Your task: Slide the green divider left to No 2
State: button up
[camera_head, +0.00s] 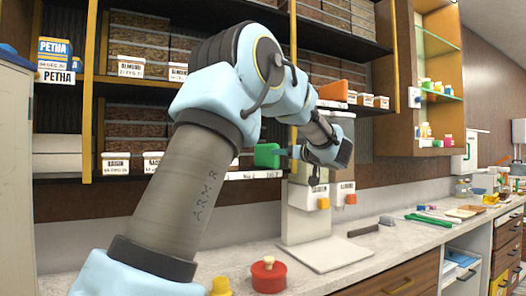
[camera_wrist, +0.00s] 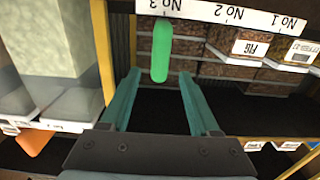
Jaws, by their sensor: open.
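The green divider (camera_head: 266,155) stands upright on a shelf in the head view, near the right end of a white number strip (camera_head: 252,175). In the wrist view, where lettering appears upside down, the green divider (camera_wrist: 161,50) is close to the No 3 mark. The number strip (camera_wrist: 225,14) there also shows No 2 and No 1, further to the right. My gripper (camera_wrist: 158,76) is open, with one teal finger on each side of the divider's near end and gaps visible between. In the head view my gripper (camera_head: 284,152) is partly hidden behind my wrist.
Shelves hold stacked brown sweets and white labelled boxes (camera_head: 115,163). White dispensers (camera_head: 304,205) stand right of the divider, below my wrist. An orange wedge (camera_head: 333,91) is on the shelf above. A red lidded pot (camera_head: 268,274) is on the counter.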

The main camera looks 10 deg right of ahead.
aim_at(266, 156)
jog(key=p+x, duration=0.2)
jog(key=x, duration=0.7)
grip_shut()
dwell(0.4)
jog(key=shift+a, duration=0.1)
dwell(0.8)
